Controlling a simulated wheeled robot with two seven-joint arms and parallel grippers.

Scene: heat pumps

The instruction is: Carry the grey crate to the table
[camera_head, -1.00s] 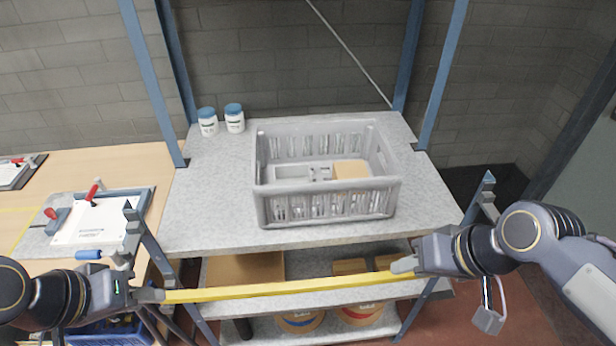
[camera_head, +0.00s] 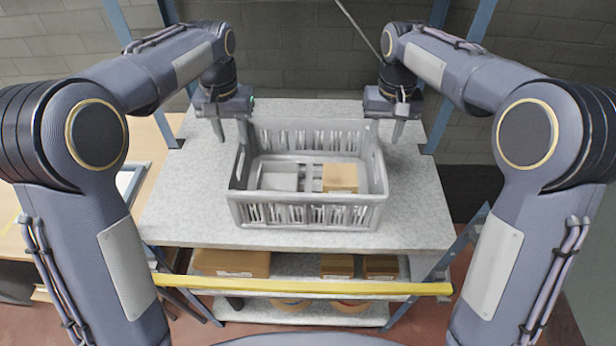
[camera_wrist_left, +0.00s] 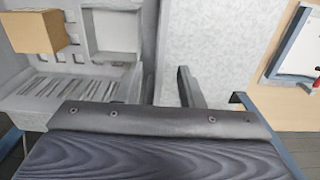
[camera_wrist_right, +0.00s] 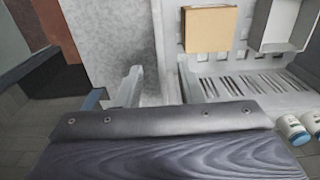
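The grey crate (camera_head: 305,198) stands upright on the speckled grey shelf top (camera_head: 185,215). It holds a light grey part (camera_head: 280,178) and a tan box (camera_head: 340,177). My left gripper (camera_head: 231,132) is at the crate's left side, toward the back, fingers down and apart. My right gripper (camera_head: 386,130) is likewise at the right side, its fingers apart. In the right wrist view the crate's side wall lies between or close to the fingers (camera_wrist_right: 158,85). In the left wrist view the fingers (camera_wrist_left: 172,88) are also near the crate wall; contact is unclear. The wooden table (camera_wrist_left: 292,105) is left of the shelf.
A yellow bar (camera_head: 320,286) crosses the shelf front below the top. Boxes (camera_head: 232,262) lie on the lower shelf. Blue uprights (camera_head: 462,45) stand at the shelf corners. White jars (camera_wrist_right: 297,130) are near the crate's back. Shelf top in front of the crate is clear.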

